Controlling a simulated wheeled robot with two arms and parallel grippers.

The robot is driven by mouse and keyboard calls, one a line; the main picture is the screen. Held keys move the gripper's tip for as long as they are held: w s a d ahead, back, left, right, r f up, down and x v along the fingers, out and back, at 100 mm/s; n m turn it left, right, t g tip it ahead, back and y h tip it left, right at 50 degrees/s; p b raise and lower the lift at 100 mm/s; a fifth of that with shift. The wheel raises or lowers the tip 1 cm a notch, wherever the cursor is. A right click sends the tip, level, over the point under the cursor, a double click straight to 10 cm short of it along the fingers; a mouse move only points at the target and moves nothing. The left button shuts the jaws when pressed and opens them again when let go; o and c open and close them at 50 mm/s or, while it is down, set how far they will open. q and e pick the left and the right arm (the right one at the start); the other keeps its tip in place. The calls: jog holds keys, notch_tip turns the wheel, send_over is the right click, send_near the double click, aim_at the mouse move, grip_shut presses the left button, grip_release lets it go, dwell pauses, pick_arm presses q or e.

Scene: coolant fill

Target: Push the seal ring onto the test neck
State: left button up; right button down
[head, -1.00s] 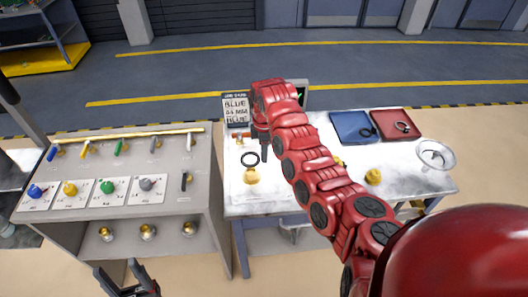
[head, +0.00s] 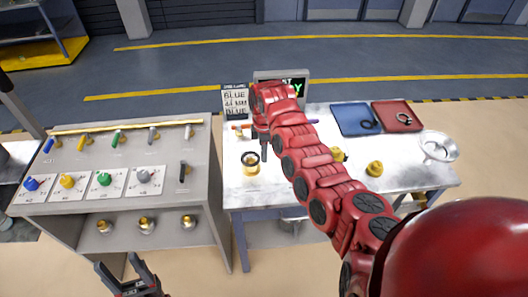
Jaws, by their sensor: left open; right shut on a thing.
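The seal ring (head: 250,158) is a thin dark ring over the left part of the white table. The brass test neck (head: 250,169) stands directly below it; the ring appears at its top, but I cannot tell whether it is seated around it. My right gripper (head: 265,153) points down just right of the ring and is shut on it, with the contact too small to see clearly. My red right arm covers the table's middle. My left gripper (head: 119,264) is open and empty, low in front of the grey cabinet.
A blue tray (head: 346,122) and a red tray (head: 391,112), each with a ring, lie at the back right. A clear bowl (head: 453,149) and a brass fitting (head: 375,169) are on the right. A sign (head: 235,101) and a monitor (head: 300,87) stand behind. The grey cabinet (head: 205,150) stands left.

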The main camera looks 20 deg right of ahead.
jog(key=shift+b, duration=0.5)
dwell(1.2)
jog(key=shift+f+b, duration=1.1)
jog(key=shift+f, duration=1.2)
jog(key=c, duration=0.6)
grip_release()
jog(key=shift+r, duration=0.1)
jog(key=shift+w+r, duration=0.1)
jog(key=shift+r, duration=0.2)
notch_tip(320, 180, up, 5)
jog(key=b, duration=0.2)
jog(key=shift+r+b, duration=0.1)
jog(key=shift+b, duration=0.3)
notch_tip(320, 180, up, 11)
jog(key=b, duration=0.1)
send_over(264, 168)
jog(key=shift+w+r, duration=0.1)
jog(key=shift+r, duration=0.1)
